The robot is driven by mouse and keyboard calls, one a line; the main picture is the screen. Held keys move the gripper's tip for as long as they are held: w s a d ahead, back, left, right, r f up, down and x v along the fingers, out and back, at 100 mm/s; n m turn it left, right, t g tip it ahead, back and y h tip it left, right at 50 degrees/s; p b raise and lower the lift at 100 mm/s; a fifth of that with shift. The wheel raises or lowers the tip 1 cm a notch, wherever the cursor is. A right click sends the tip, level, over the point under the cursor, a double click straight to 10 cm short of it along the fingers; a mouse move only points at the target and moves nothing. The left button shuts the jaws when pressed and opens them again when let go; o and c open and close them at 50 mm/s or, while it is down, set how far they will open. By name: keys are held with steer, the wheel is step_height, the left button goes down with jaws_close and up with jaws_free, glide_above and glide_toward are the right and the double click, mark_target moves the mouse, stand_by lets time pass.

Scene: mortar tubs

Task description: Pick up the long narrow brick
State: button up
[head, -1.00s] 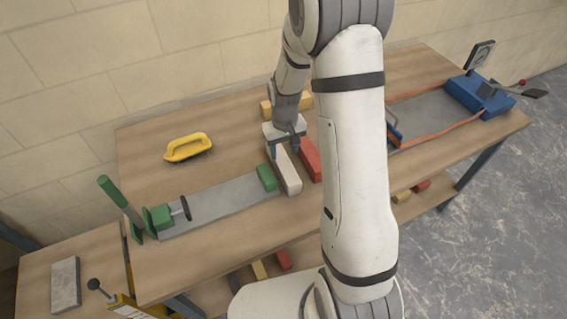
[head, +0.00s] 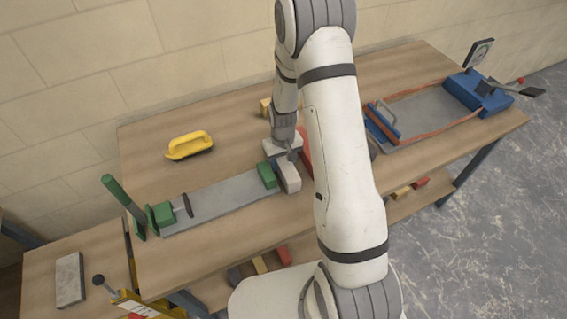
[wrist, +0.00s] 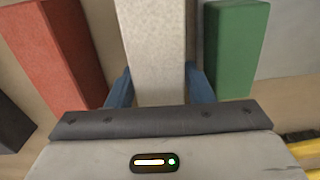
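A pale, long narrow brick (wrist: 152,45) runs between my gripper's two blue fingers in the wrist view. In the head view this brick (head: 287,178) lies on the bench beside a green block, its far part hidden by my gripper. My gripper (wrist: 162,88) is low over the brick, a finger along each side. No clear gap shows between fingers and brick, but the fingertips are hidden, so I cannot tell whether they grip it.
The green block (wrist: 235,50) stands close right of the brick in the wrist view. A red brick (wrist: 62,50) lies to the left. A blue clamp (head: 478,95) stands at the right.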

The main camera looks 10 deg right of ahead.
jaws_close()
steer(key=shift+w+r, duration=0.1)
stand_by(0.4)
